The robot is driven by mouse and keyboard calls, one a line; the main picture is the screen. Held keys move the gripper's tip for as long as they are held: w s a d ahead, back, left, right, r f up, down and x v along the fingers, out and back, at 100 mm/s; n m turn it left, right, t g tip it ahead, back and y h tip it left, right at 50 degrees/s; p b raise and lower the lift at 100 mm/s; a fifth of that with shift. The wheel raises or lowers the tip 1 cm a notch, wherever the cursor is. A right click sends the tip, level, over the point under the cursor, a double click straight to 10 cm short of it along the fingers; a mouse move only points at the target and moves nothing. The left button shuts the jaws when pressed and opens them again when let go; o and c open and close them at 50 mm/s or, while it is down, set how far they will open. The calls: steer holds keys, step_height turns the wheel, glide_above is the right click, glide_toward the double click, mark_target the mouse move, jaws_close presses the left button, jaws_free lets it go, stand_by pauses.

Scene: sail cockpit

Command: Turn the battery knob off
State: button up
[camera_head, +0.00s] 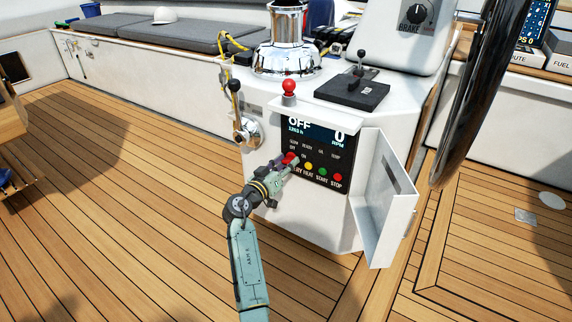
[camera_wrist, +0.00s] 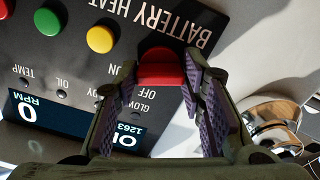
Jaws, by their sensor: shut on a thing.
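The battery knob (camera_wrist: 160,66) is red and sits on the black engine panel (camera_wrist: 65,50), beside the BATTERY label. In the wrist view the panel appears upside down. My gripper (camera_wrist: 163,80) has its two ridged fingers on either side of the knob, shut on it. In the head view my gripper (camera_head: 286,163) reaches the panel's left side, with some red of the knob (camera_head: 290,156) showing. ON and OFF marks are printed near the knob. The fingers hide part of the knob, and I cannot tell which mark it points to.
The panel display (camera_head: 315,129) reads OFF and 0 RPM. Yellow (camera_head: 308,166), green (camera_head: 323,171) and red (camera_head: 338,177) buttons lie right of the knob. A white cover (camera_head: 388,205) stands open at right.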

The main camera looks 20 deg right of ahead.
steer(key=n, duration=0.3)
steer(key=shift+r+n+p, duration=0.1)
steer(key=shift+n+p, duration=0.25)
steer(key=shift+n, duration=0.05)
steer(key=n+p, duration=0.1)
steer(key=n, duration=0.2)
steer(key=shift+n, duration=0.3)
steer(key=n+p, duration=0.3)
steer(key=n, duration=0.3)
steer(key=shift+n, duration=0.3)
steer(key=o, duration=1.1)
steer(key=shift+o, duration=0.2)
